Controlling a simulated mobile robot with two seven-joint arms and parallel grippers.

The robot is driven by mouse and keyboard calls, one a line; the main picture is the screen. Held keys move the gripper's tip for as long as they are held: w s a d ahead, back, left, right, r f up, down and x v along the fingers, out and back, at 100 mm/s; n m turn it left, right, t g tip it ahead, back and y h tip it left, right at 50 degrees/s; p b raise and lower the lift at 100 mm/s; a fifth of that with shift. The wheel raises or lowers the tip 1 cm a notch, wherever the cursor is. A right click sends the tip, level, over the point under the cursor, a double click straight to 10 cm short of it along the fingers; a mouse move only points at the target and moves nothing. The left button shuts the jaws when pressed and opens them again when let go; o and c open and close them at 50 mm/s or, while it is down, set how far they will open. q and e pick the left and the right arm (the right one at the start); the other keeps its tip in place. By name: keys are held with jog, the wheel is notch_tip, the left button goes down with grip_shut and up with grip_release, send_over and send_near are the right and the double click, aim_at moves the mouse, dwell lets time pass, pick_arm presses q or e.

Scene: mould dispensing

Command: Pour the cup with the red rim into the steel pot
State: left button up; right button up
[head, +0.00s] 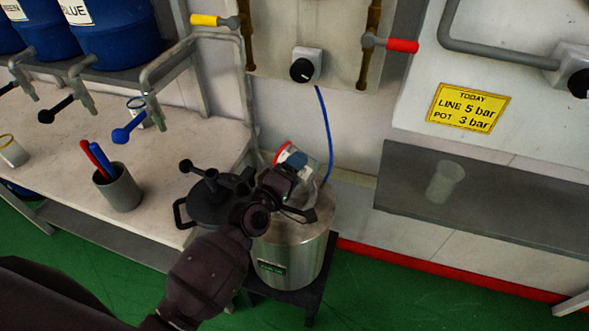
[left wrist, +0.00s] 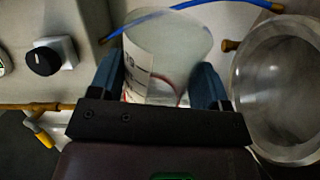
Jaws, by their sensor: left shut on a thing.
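The cup with the red rim (head: 283,152) is held over the back of the steel pot (head: 292,252), its rim side leaning to the left. My left gripper (head: 294,166) is shut on it. In the left wrist view the pale cup (left wrist: 165,42) sits between the two blue-grey fingers of my left gripper (left wrist: 157,84). The pot's round mouth shows open at the right of that view (left wrist: 284,88). A dark lid with handles (head: 212,205) is at the left of the pot. My forearm hides part of the pot. What is in the cup is unclear. My right gripper is out of view.
A pen holder (head: 118,188) and a yellow-rimmed cup (head: 12,151) stand on the bench at left, below blue drums (head: 115,35) with taps. A blue hose (head: 326,125) hangs behind the pot. A translucent cup (head: 445,182) stands on the grey shelf at right.

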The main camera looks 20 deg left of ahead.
pick_arm(q)
jog(key=shift+d+r+m+p, duration=0.1)
jog(key=shift+r+m+p, duration=0.1)
jog(key=shift+m, duration=0.4)
jog(key=shift+r+m+p, duration=0.1)
jog(key=shift+m+p, duration=0.05)
jog(key=shift+m, duration=0.45)
jog(key=shift+m+p, duration=0.4)
jog(key=shift+m, duration=0.6)
jog(key=m, duration=0.2)
jog(key=m+p, duration=0.1)
jog(key=m, duration=0.1)
jog(key=m+p, duration=0.1)
jog(key=m, duration=0.1)
jog(key=shift+r, duration=0.35)
jog(key=m+p, duration=0.1)
jog(key=m, duration=0.2)
jog(key=shift+r+m+p, duration=0.15)
jog(key=shift+m+p, duration=0.15)
jog(key=shift+p, duration=0.1)
jog(key=shift+m, duration=0.7)
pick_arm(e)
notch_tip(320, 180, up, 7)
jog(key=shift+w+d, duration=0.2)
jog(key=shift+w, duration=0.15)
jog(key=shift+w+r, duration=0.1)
